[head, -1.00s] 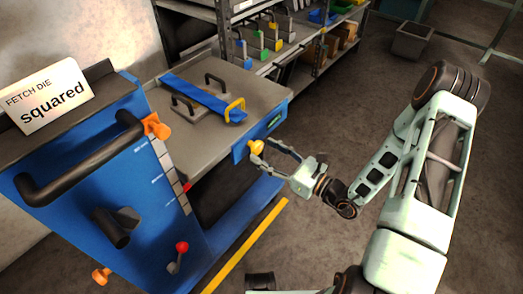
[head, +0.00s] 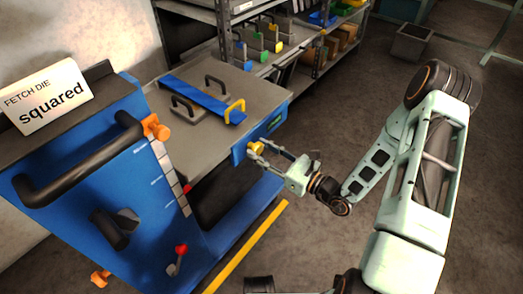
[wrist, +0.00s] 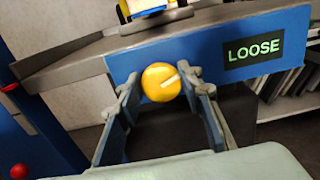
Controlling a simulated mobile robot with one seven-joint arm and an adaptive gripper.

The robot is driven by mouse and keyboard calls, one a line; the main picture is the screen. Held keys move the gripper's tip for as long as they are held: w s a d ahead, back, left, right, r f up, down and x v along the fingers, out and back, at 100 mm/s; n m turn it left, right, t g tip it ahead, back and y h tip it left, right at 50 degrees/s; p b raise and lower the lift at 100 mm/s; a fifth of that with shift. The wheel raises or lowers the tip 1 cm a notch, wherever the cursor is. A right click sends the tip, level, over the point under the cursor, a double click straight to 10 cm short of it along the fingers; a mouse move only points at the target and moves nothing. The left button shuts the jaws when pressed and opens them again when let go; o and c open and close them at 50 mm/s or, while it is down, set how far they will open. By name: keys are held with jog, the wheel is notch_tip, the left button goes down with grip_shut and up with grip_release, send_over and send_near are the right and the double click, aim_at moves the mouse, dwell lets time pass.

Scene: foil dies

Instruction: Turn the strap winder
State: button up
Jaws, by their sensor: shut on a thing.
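The strap winder is a round yellow knob (wrist: 161,82) with a pale pointer mark, on the blue front face of the cart's table. It also shows in the head view (head: 256,148), partly behind a finger. My gripper (wrist: 165,90) has one finger on each side of the knob and is shut on it. A small display (wrist: 252,50) right of the knob reads LOOSE. A blue strap (head: 200,98) lies across a handled plate on the table, with a yellow buckle (head: 236,110) at its near end.
The blue cart (head: 90,185) carries a black push bar (head: 85,165), orange knobs and a red-tipped lever (head: 179,256). A sign (head: 46,97) reads FETCH DIE squared. Shelves (head: 270,45) with coloured handled items stand behind.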

jog(key=m+p, duration=0.2)
jog(key=m, duration=0.1)
jog(key=shift+r, duration=0.15)
jog(key=m+p, duration=0.2)
jog(key=shift+w+d+m, duration=0.1)
jog(key=shift+m, duration=0.2)
jog(key=m+p, duration=0.1)
jog(key=m, duration=0.1)
jog(key=shift+m, duration=0.3)
jog(key=shift+f+m+p, duration=0.15)
jog(key=shift+m+p, duration=0.35)
jog(key=shift+m, duration=0.4)
jog(key=shift+f+m+p, duration=0.15)
jog(key=shift+m+p, duration=0.3)
jog(key=shift+m, duration=0.45)
jog(key=o, duration=1.1)
